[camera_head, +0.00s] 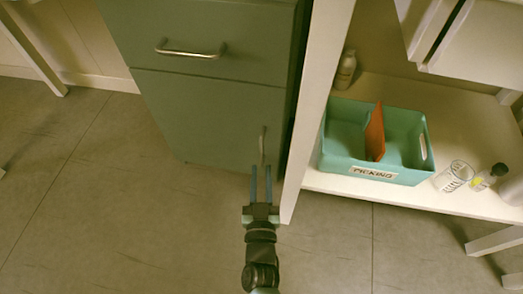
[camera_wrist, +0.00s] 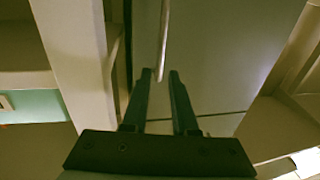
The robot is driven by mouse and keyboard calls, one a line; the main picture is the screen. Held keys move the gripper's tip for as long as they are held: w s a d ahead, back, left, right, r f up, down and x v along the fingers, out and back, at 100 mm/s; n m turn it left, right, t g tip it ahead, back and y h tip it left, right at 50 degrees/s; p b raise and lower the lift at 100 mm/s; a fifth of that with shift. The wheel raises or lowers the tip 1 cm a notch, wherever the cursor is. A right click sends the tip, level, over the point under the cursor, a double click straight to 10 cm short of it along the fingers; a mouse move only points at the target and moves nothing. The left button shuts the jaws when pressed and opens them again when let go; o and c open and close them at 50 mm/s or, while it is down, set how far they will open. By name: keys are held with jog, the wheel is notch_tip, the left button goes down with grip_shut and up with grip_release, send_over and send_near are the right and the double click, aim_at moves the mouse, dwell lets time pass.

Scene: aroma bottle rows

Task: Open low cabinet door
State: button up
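The green cabinet has a low door (camera_head: 205,118) that looks shut, with a slim vertical metal handle (camera_head: 262,143) near its right edge. The handle also shows in the wrist view (camera_wrist: 164,35), coming down from the top edge. My gripper (camera_head: 261,170) is open, its two fingers pointing at the handle's lower end. In the wrist view my gripper (camera_wrist: 160,76) has the handle's lower tip lined up in the gap between the fingertips. I cannot tell whether the tip is within the fingers' depth. Neither finger clearly touches it.
A drawer (camera_head: 205,35) with a horizontal handle is above the door. A white shelf post (camera_head: 312,105) stands close to the right of my gripper. Its shelf (camera_head: 350,187) holds a teal picking bin (camera_head: 345,160), a clear glass (camera_head: 455,173) and bottles. The floor left is clear.

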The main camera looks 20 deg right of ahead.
aim_at(261, 150)
jog(key=b+x, duration=0.3)
jog(key=x, duration=0.4)
jog(key=shift+w+d+f, duration=0.1)
jog(key=shift+w, duration=0.1)
jog(key=shift+w+d, duration=0.15)
jog(key=shift+w, duration=0.25)
jog(key=shift+c, duration=0.2)
grip_shut()
dwell(0.6)
